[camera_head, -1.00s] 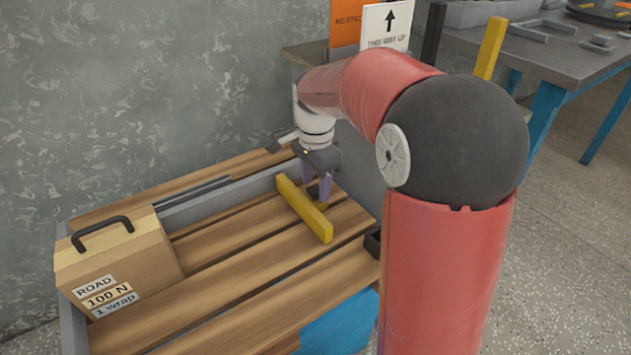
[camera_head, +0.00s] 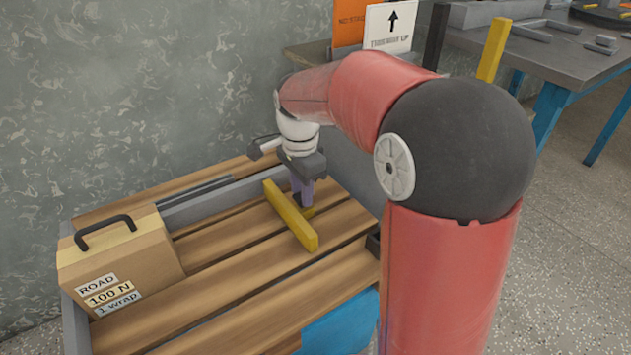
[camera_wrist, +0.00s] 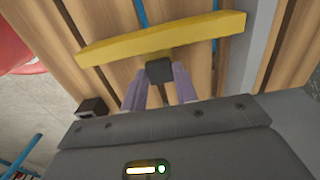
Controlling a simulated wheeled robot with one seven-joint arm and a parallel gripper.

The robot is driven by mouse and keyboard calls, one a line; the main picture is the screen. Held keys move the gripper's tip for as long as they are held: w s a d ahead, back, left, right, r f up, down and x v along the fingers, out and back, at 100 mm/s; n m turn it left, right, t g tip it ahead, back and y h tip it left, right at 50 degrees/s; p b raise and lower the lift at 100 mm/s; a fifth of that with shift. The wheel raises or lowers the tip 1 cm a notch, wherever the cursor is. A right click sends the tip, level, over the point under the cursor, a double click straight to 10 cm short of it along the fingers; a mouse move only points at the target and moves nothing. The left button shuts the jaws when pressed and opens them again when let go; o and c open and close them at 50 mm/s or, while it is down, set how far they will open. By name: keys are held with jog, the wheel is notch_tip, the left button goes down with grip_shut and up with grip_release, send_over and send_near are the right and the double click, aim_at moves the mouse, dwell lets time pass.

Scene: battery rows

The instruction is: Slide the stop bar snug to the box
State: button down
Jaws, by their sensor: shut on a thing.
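The yellow stop bar (camera_head: 290,216) lies across the slatted wooden deck, to the right of the box, with a wide stretch of bare slats between them. The cardboard box (camera_head: 125,262) has a black handle and labels reading ROAD, 100 N and 1 wrap, and sits at the deck's left end. My gripper (camera_head: 303,200) is on the bar's right side, low over the deck. In the wrist view my gripper (camera_wrist: 160,92) is shut on the dark knob (camera_wrist: 160,71) at the middle of the stop bar (camera_wrist: 165,36). The box is outside the wrist view.
The slats (camera_head: 225,255) between box and bar are clear. A sign with an up arrow (camera_head: 388,27) and a grey workbench (camera_head: 540,55) stand behind on the right.

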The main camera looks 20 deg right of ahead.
jog(key=s+a, duration=0.2)
jog(key=a, duration=0.4)
jog(key=s+a, duration=0.2)
jog(key=a, duration=0.5)
jog(key=s+a+p, duration=0.1)
jog(key=s+a, duration=0.1)
jog(key=a, duration=0.5)
jog(key=shift+s, duration=0.3)
jog(key=c, duration=1.1)
grip_release()
notch_tip(320, 180, up, 8)
jog(key=shift+f+p, duration=0.1)
jog(key=shift+p, duration=0.6)
jog(key=s+d+n+t+p, duration=0.1)
jog(key=s+d+n+t, duration=0.1)
jog(key=s+d+n, duration=0.2)
jog(key=s+d+r+n+t, duration=0.1)
jog(key=s+d+n, duration=0.4)
jog(key=d, duration=0.6)
jog(key=s+d+n+t+p, duration=0.1)
jog(key=s+d+n+t, duration=0.1)
jog(key=s+d+n, duration=0.3)
jog(key=shift+s+d+r+t+p, duration=0.1)
jog(key=shift+d+r+t+p, duration=0.05)
jog(key=shift+d, duration=0.65)
jog(key=shift+s+d+r+t+p, duration=0.1)
jog(key=shift+d+t+p, duration=0.05)
jog(key=shift+d, duration=0.65)
